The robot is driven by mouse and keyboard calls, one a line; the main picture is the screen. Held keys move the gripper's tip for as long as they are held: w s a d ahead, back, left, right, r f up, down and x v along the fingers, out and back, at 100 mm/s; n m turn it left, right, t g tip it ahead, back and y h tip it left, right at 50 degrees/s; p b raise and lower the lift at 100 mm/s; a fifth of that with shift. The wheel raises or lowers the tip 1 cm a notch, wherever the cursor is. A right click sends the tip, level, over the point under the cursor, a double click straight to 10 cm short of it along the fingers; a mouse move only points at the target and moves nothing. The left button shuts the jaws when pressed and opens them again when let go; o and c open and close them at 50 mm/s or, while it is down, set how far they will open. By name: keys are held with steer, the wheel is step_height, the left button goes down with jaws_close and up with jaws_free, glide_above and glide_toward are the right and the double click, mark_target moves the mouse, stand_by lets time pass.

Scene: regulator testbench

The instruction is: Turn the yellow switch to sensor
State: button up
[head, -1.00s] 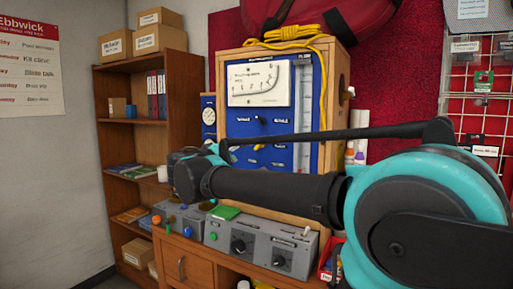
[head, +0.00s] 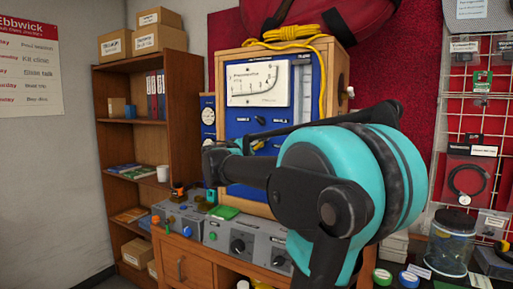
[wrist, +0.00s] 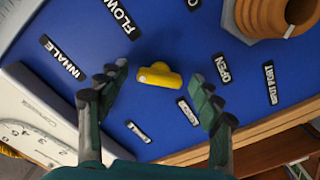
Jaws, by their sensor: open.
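The yellow switch (wrist: 158,76) is a small knob on the blue panel (wrist: 70,75), near the middle of the wrist view. My gripper (wrist: 159,72) is open, with one dark green finger on each side of the switch. I see gaps between the fingers and the switch, so it is not gripped. Two small white-on-black labels lie near the switch; their words are too small to read surely. In the head view the blue panel (head: 240,128) stands in a wooden frame, and my arm hides its lower part.
The wrist view shows INHALE (wrist: 60,56) and OPEN (wrist: 222,68) labels, a ribbed orange-brown fitting (wrist: 268,16) at upper right, and a white gauge (wrist: 35,115) at lower left. In the head view, grey control boxes (head: 225,233) sit on the bench below the panel.

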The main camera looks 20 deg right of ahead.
steer(key=shift+c, duration=0.3)
steer(key=c, duration=1.1)
steer(key=shift+n, duration=0.3)
steer(key=n, duration=0.3)
steer(key=shift+n, duration=0.4)
steer(key=n, duration=0.4)
steer(key=shift+n, duration=0.3)
steer(key=n, duration=0.4)
steer(key=shift+n, duration=2.4)
